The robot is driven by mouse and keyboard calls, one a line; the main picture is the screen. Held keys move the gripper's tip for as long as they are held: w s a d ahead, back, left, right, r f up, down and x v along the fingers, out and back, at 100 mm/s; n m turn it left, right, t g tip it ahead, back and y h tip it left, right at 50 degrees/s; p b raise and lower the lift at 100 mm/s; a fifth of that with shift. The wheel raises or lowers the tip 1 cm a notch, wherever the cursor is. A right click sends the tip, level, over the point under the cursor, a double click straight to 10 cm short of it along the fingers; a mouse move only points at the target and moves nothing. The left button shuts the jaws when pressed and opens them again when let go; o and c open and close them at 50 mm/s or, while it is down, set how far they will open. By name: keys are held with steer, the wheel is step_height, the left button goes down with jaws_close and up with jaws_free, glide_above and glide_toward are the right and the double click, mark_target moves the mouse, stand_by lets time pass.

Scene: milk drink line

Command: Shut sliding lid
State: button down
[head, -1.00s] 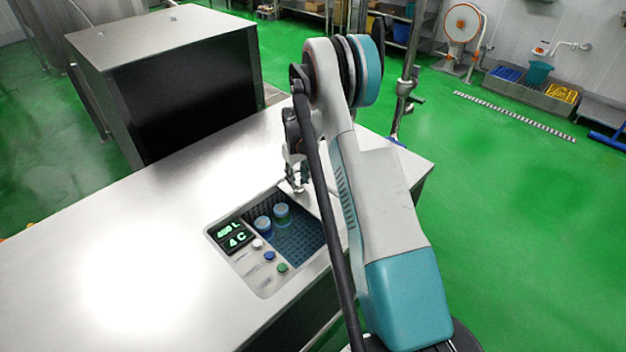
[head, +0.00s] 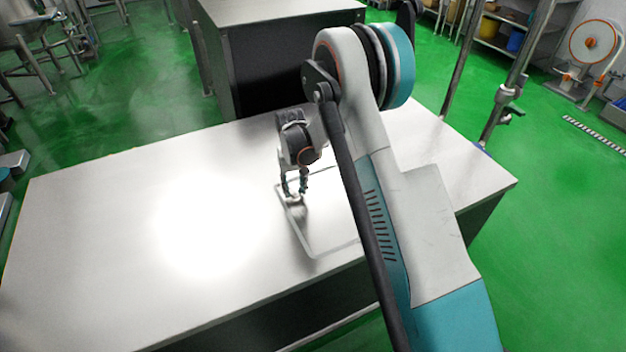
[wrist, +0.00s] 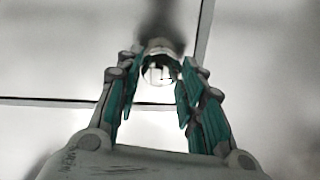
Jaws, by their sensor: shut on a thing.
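The sliding lid (head: 322,225) is a flat metal plate, level with the steel counter, with its rounded outline showing. It covers the recess; no cups, buttons or display show. My gripper (head: 295,191) is over the lid's left part in the head view, pointing down and shut on its small metal knob (wrist: 159,68). In the wrist view my green-padded fingers (wrist: 157,88) stand on both sides of the knob, and thin dark seams run across the plate. My arm hides the lid's right part in the head view.
The bright steel counter (head: 120,220) is bare to the left. A dark-sided metal cabinet (head: 270,60) stands behind it. A metal post (head: 505,95) rises beyond the counter's right end, and green floor (head: 560,240) lies to the right.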

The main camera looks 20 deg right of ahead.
steer(key=shift+s+a, duration=0.2)
steer(key=shift+a, duration=0.9)
steer(key=c, duration=1.1)
jaws_free()
steer(key=shift+a, duration=0.2)
steer(key=shift+o, duration=0.2)
steer(key=shift+d, duration=0.1)
steer(key=shift+r, duration=0.3)
step_height(320, 180, up, 11)
steer(key=shift+r, duration=0.15)
